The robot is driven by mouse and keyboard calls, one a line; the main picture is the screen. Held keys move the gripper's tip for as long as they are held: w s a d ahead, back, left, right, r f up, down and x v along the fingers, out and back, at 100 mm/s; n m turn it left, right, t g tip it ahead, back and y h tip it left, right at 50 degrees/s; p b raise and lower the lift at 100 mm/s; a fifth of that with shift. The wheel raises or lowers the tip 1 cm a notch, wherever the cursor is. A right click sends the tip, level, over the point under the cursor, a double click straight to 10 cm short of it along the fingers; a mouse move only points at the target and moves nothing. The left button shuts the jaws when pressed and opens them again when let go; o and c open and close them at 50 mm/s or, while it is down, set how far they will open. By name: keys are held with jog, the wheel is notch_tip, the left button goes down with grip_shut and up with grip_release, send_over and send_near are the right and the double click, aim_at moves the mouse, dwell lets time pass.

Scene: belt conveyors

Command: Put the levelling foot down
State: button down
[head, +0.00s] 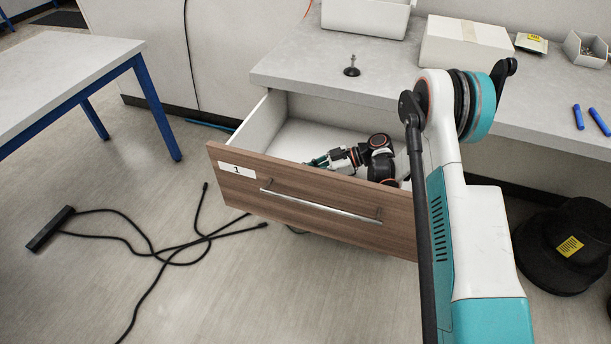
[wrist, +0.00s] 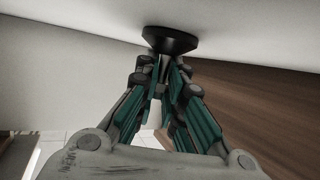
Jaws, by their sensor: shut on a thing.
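My gripper (head: 314,162) reaches into the open drawer (head: 311,209), low and behind its wooden front. In the wrist view my gripper (wrist: 168,64) is shut on a levelling foot (wrist: 170,40), with its black round base just beyond the fingertips. Its stem is mostly hidden between the fingers. The base is close to the white drawer floor; I cannot tell if it touches. In the head view the held foot is too small to make out. A second levelling foot (head: 352,68) stands upright on the grey worktop (head: 300,67), stem up.
The drawer front bears a label "1" and a metal handle (head: 320,204). A white bin (head: 366,16) and a pale box (head: 464,44) stand on the worktop. Blue pens (head: 578,117) lie at right. A black cable (head: 165,255) lies on the floor. A table (head: 70,70) stands left.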

jog(key=c, duration=1.7)
grip_release()
jog(key=shift+d+r, duration=0.1)
jog(key=shift+r, duration=0.05)
jog(key=p+v, duration=0.4)
jog(key=v, duration=0.7)
jog(key=shift+s+d, duration=0.1)
jog(key=shift+d, duration=0.3)
